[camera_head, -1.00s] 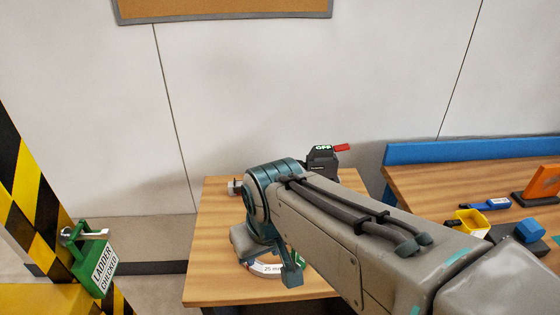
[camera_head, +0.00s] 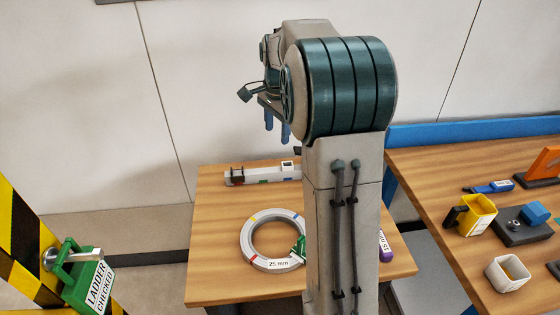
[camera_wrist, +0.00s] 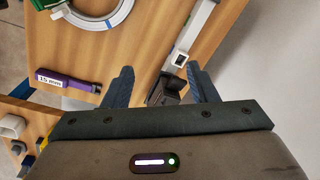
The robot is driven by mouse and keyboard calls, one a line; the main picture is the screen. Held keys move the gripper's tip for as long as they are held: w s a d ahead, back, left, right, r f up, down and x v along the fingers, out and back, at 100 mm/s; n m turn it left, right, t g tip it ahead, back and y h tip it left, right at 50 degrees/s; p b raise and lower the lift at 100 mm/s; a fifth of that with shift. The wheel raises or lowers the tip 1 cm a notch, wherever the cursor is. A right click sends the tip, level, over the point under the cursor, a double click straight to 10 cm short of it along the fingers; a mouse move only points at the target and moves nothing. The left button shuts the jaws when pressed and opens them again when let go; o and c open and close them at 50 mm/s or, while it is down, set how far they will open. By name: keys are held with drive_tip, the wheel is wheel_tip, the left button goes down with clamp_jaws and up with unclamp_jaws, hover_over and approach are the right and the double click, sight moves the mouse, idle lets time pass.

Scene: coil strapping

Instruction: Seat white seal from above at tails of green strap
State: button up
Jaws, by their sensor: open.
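A pale ring-shaped coil (camera_head: 246,232) marked "25 mm" lies flat on the middle table. Green strap (camera_head: 300,246) shows at its right side, partly hidden by my arm; green also shows at the top left of the wrist view (camera_wrist: 45,4). I cannot make out the tails clearly. A white hollow block (camera_head: 501,282), possibly the white seal, stands on the right-hand table. My gripper (camera_head: 277,128) is raised above the far part of the middle table, away from both. In the wrist view, its fingers (camera_wrist: 160,86) are spread and hold nothing.
A grey-white bar device (camera_head: 250,177) lies behind the coil. A black box (camera_wrist: 165,92) shows beyond my fingers. A purple "15 mm" tool (camera_wrist: 65,80) lies near the table edge. A yellow holder (camera_head: 478,218) and blue-topped block (camera_head: 535,213) stand right. A gap separates the tables.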

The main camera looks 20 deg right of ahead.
drive_tip(key=w+d+f+m+g, duration=0.1)
drive_tip(key=w+d+f+m, duration=0.5)
drive_tip(key=w+d, duration=0.1)
hover_over(287, 166)
wheel_tip(287, 166, down, 8)
drive_tip(key=shift+s+d+r+p, duration=0.1)
drive_tip(key=shift+s+r+p, duration=0.1)
drive_tip(key=shift+p, duration=0.25)
drive_tip(key=shift+w+f+p, duration=0.15)
drive_tip(key=shift+f+p, duration=0.3)
drive_tip(key=shift+f, duration=1.15)
drive_tip(key=shift+w+f+p, duration=0.1)
drive_tip(key=shift+f+p, duration=0.35)
drive_tip(key=shift+f, duration=1.1)
drive_tip(key=shift+c, duration=0.3)
drive_tip(key=c, duration=1)
